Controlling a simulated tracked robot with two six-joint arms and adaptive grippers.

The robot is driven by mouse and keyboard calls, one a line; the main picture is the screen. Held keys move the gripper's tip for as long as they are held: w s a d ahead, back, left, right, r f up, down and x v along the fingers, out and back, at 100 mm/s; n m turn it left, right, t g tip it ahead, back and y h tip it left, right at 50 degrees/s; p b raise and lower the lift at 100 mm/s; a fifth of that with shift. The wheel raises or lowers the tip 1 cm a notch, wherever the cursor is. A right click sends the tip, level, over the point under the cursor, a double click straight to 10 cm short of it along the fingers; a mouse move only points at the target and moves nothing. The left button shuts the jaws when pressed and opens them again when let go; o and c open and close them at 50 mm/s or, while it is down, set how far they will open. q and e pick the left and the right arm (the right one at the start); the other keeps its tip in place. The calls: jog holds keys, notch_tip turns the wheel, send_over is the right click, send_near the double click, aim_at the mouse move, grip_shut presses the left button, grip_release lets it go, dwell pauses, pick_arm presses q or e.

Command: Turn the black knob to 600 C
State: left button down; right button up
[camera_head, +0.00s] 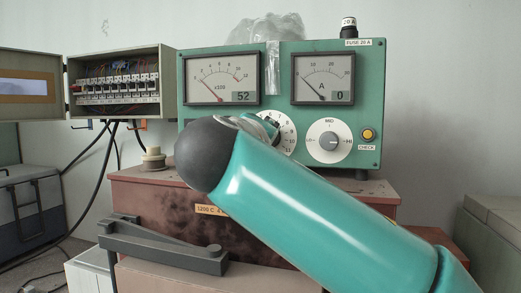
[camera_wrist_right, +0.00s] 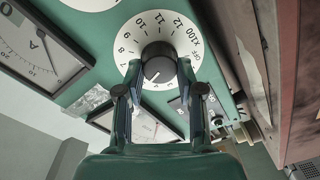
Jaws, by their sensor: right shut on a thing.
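The black knob (camera_wrist_right: 158,64) sits at the centre of a white dial (camera_wrist_right: 133,28) marked in numbers, OFF and x100. My right gripper (camera_wrist_right: 159,78) is shut on the knob, one finger on each side. A white line on the knob points toward the lower left in the wrist view; the number it faces is hard to read. In the head view the dial (camera_head: 289,136) shows only in part beside my right arm, which hides the knob. The left meter (camera_head: 220,79) on the green panel (camera_head: 372,95) has a display reading 52. My left gripper is out of view.
An ammeter (camera_head: 324,78) reading 0 is above. The panel stands on a reddish-brown box (camera_head: 133,193) with a grey handle (camera_head: 165,245). An open breaker box (camera_head: 120,80) is at left.

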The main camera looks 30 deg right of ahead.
jog(key=shift+f+m+b, duration=0.25)
jog(key=shift+m+b, duration=0.5)
jog(key=shift+m, duration=0.75)
jog(key=o, duration=1.2)
jog(key=shift+d, duration=0.15)
jog(key=shift+c, duration=0.2)
jog(key=shift+r, duration=0.1)
jog(key=shift+s+a, duration=0.35)
jog(key=shift+a, duration=0.2)
jog(key=v, duration=1)
jog(key=shift+s+a, duration=0.25)
jog(key=shift+s, duration=0.1)
